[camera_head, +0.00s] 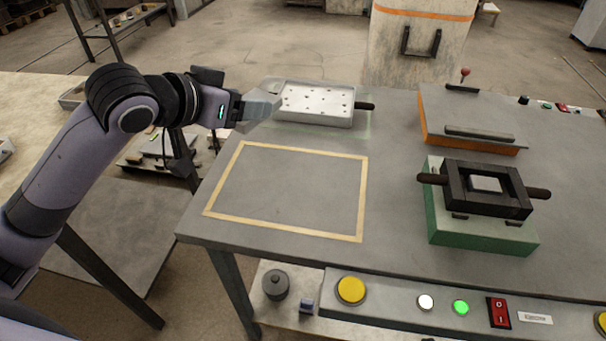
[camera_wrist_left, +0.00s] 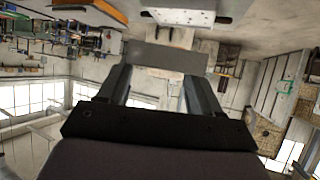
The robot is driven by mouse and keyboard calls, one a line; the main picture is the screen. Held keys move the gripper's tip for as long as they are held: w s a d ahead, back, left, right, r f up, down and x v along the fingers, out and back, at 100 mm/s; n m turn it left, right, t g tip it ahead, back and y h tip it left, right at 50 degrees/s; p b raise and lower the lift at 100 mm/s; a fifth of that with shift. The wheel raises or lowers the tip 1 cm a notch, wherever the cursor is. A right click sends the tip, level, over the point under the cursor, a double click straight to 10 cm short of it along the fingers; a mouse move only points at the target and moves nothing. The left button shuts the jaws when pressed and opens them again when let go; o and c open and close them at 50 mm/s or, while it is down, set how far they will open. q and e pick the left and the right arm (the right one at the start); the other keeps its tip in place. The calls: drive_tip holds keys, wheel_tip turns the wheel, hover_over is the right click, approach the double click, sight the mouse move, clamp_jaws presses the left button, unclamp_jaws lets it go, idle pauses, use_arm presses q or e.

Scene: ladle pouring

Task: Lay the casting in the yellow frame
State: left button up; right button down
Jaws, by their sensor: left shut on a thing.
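A grey block that looks like the casting (camera_wrist_left: 165,57) is held across the tips of my left gripper (camera_wrist_left: 160,88) in the left wrist view. In the head view my left gripper (camera_head: 258,107) is shut on it, above the table's back left part, just left of the perforated tray and behind the yellow frame. The yellow frame (camera_head: 363,205) is a flat outline on the table's left part. Its inside is bare. My right gripper is not in view.
The pale perforated tray (camera_head: 318,101) with a dark handle stands behind the frame. To the right, a black mould (camera_head: 455,190) with two handles and a pale square inside sits on a green base (camera_head: 470,235). Behind it lies an orange-edged plate (camera_head: 460,115). A button panel (camera_head: 390,296) runs along the front.

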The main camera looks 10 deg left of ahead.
sight(257, 195)
use_arm(q)
drive_tip(key=shift+w, duration=0.25)
wheel_tip(257, 195, down, 20)
drive_tip(key=b, duration=0.2)
drive_tip(key=shift+r+b, duration=0.25)
drive_tip(key=shift+b, duration=0.1)
